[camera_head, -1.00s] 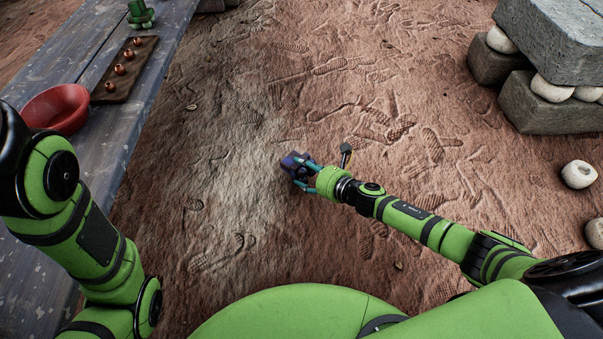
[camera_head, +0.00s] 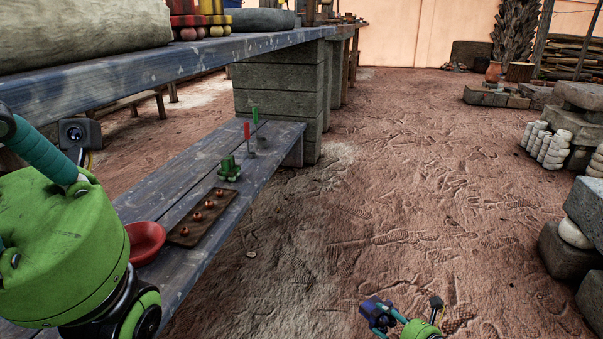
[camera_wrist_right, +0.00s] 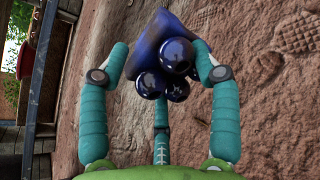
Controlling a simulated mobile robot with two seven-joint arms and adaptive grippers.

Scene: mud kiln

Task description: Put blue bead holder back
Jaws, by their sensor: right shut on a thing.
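The blue bead holder (camera_head: 374,308) is a dark blue block with several shiny round beads, seen large in the right wrist view (camera_wrist_right: 150,42). My right gripper (camera_head: 384,320) is shut on it, its teal fingers around the block and beads. It holds the block low in the head view, with the dirt ground behind it, right of the lower bench. My left gripper (camera_head: 38,150) shows only in part at the left edge of the head view; its fingertips are not clear. A green bead holder (camera_head: 229,172) stands on the lower bench.
The lower blue-grey bench (camera_head: 184,275) carries a red bowl (camera_head: 146,241), a brown board (camera_head: 184,238) with several orange beads, and red and green upright pieces. The upper table (camera_head: 150,65) bears red and yellow bead holders (camera_head: 215,14). Stone blocks (camera_head: 566,262) stand right; the ground between is open.

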